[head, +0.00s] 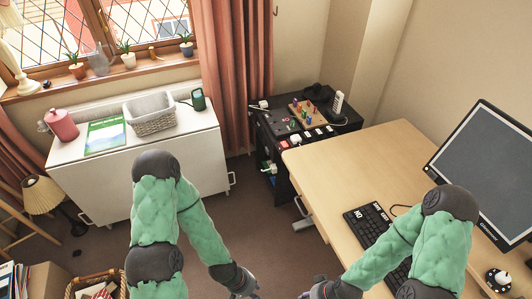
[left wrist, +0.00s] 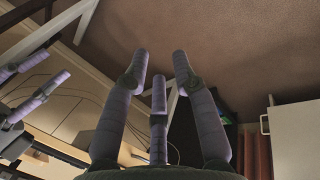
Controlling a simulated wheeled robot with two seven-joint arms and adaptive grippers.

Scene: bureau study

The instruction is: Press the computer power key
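A black keyboard (head: 368,222) with a few white-lettered keys lies on the wooden desk (head: 350,160), partly hidden by my right arm. A dark computer monitor (head: 484,170) stands at the desk's right side. I cannot make out a power key. My left gripper (head: 243,287) is low at the bottom middle, left of the desk. In the left wrist view (left wrist: 160,65) its purple fingers are spread, with nothing between them. My right gripper (head: 318,290) is by the desk's front-left edge, partly cut off. It also shows in the left wrist view (left wrist: 45,80), fingers apart and empty.
A black cabinet (head: 272,150) with switches and a small board of coloured pieces stands behind the desk. A white sideboard (head: 150,175) with a basket (head: 150,113) is at left. A round black-and-white object (head: 498,279) lies at the desk's right. Carpet (head: 240,195) between is clear.

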